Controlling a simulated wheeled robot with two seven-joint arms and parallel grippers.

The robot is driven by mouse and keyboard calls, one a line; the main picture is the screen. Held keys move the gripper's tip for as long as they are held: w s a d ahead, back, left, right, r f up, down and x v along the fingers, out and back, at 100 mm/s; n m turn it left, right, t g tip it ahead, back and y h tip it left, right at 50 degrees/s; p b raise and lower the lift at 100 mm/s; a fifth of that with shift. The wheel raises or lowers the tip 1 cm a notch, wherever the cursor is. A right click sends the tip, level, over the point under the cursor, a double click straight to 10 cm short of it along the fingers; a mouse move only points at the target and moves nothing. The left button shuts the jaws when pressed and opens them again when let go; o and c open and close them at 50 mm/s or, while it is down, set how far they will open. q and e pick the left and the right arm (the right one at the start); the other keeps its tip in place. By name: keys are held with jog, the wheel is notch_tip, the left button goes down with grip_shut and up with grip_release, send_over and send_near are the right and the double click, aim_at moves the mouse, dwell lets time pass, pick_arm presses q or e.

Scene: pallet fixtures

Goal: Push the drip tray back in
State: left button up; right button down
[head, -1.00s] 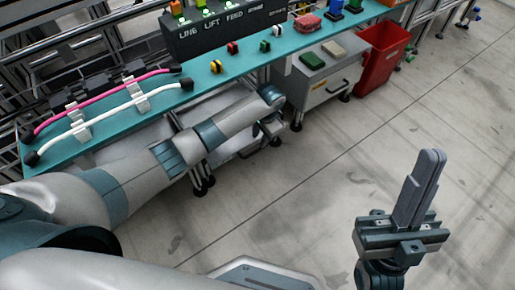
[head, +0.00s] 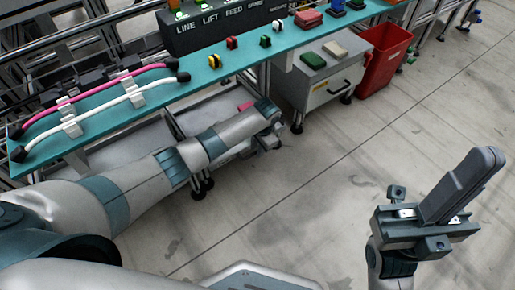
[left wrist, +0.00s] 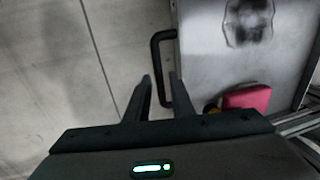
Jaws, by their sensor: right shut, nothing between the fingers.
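The drip tray (left wrist: 235,75) is a grey metal tray at the right of the left wrist view, with a dark stain and a black bar handle (left wrist: 155,60) on its near edge. In the head view the tray (head: 212,108) shows under the bench, partly hidden by my left arm. My left gripper (left wrist: 158,78) is open; the handle appears between its fingertips in the picture, but I cannot tell whether they touch it. In the head view this gripper (head: 262,146) is by the tray's front. My right gripper (head: 478,170) is shut and empty, over the floor at right.
A pink block (left wrist: 247,98) lies on the tray. The teal bench (head: 210,85) above carries pink and white hoses, a labelled control box (head: 220,28) and small coloured parts. A grey cabinet (head: 320,80) and red bin (head: 384,58) stand right of the tray. The floor is clear.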

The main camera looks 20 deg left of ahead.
pick_arm(q)
grip_shut()
jog(key=shift+w+a, duration=0.75)
jog(key=shift+a, duration=0.2)
jog(key=shift+w+a, duration=0.75)
jog(key=shift+a, duration=0.2)
jog(key=shift+r, duration=0.1)
jog(key=shift+o, duration=1.8)
grip_release()
